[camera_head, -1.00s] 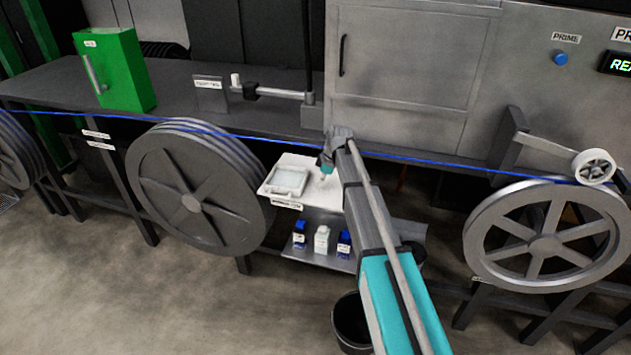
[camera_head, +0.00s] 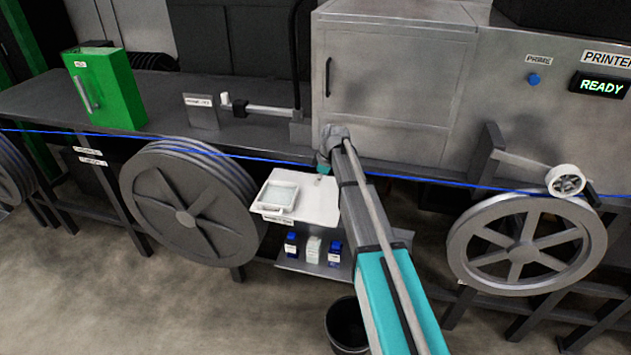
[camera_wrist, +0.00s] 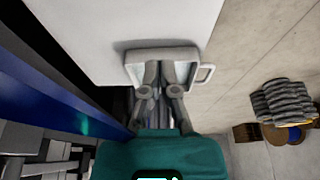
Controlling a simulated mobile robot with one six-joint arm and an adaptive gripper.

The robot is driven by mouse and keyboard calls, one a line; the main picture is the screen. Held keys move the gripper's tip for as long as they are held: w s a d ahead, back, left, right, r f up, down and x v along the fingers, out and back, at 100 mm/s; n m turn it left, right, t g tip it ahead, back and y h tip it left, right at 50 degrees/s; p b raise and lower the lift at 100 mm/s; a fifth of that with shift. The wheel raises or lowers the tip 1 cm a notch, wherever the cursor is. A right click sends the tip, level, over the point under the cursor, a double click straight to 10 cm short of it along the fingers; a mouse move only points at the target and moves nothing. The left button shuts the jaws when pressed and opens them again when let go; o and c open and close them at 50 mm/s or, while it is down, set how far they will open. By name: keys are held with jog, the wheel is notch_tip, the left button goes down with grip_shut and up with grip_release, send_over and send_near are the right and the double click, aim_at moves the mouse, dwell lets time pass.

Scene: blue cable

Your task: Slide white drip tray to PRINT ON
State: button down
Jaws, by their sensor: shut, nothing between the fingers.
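The white drip tray (camera_head: 277,208), a shallow rectangular dish, lies on the left part of a white shelf (camera_head: 315,207) under the cable. In the wrist view a white rectangular frame with a side handle (camera_wrist: 206,74) lies on a white surface, behind my fingers. My gripper (camera_head: 324,172) is at the back right of the shelf, apart from the tray in the head view. In the wrist view my gripper (camera_wrist: 165,75) is shut and empty. Its fingertips overlap the frame there; I cannot tell if they touch it. I cannot read any PRINT ON mark.
The blue cable (camera_head: 100,135) runs across the front above the shelf. Dark (camera_head: 190,205) and silver (camera_head: 525,245) wheels stand either side. Small bottles (camera_head: 313,248) stand on the lower shelf, with a black bin (camera_head: 345,325) below. The printer display (camera_head: 600,86) reads READY.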

jog(key=shift+r, duration=0.25)
jog(key=shift+s, duration=0.1)
jog(key=s+d+f+m+h+b, duration=0.1)
jog(key=s+m, duration=0.4)
jog(key=s, duration=0.5)
jog(key=s+d+f+m+h+b, duration=0.1)
jog(key=s+d+f+m+b, duration=0.3)
jog(key=s, duration=0.7)
jog(key=s+d+f+m+g+h+b, duration=0.1)
jog(key=s+d+f+m+b, duration=0.2)
jog(key=s, duration=0.7)
notch_tip(320, 180, down, 3)
jog(key=m+b, duration=0.1)
jog(key=m, duration=0.1)
jog(key=shift+s+r+m+b, duration=0.2)
jog(key=shift+s+m+b, duration=0.1)
jog(key=shift+s, duration=0.05)
